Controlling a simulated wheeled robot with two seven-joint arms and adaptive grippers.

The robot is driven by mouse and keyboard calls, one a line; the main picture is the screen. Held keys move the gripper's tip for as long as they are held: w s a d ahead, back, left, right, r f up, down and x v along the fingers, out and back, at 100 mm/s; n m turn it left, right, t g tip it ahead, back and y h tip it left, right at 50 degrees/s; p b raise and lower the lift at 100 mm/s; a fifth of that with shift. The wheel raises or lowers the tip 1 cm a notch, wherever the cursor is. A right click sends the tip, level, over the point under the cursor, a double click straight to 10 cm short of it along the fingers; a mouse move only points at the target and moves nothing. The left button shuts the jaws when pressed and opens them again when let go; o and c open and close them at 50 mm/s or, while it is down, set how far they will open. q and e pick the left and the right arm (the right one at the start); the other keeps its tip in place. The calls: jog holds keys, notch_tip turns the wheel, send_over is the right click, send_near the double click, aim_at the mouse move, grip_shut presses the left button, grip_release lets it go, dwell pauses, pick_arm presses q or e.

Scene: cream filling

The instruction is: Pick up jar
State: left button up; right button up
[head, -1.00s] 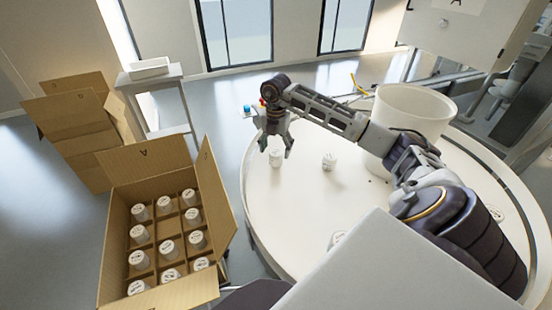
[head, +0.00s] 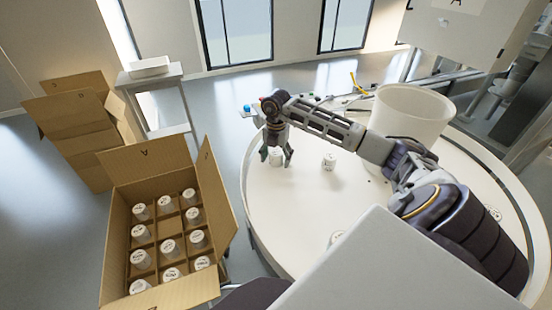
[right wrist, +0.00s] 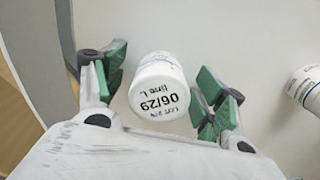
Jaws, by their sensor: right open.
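A white jar (head: 276,158) stands on the round white table (head: 285,215) near its left edge. My right gripper (head: 276,156) is open around this jar, its fingers low on either side. In the right wrist view the jar (right wrist: 160,86) lies between the green-padded fingertips of my right gripper (right wrist: 158,88), with a gap on both sides. Its lid is printed "06/29". A second white jar (head: 329,162) stands to the right on the table, and it also shows at the right edge of the right wrist view (right wrist: 306,85). My left gripper is not in view.
An open cardboard box (head: 228,215) with dividers holds several white jars, left of the table. A large white bin (head: 415,115) stands on the table behind my right arm. More cardboard boxes (head: 75,125) stand at the back left. The table between the jars is clear.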

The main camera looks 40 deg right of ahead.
aim_at(276, 152)
jog(key=c, duration=1.2)
jog(key=shift+o, duration=0.2)
jog(key=shift+r, duration=0.15)
jog(key=shift+r+b, duration=0.4)
jog(key=shift+r, duration=4.5)
jog(key=shift+w, duration=0.1)
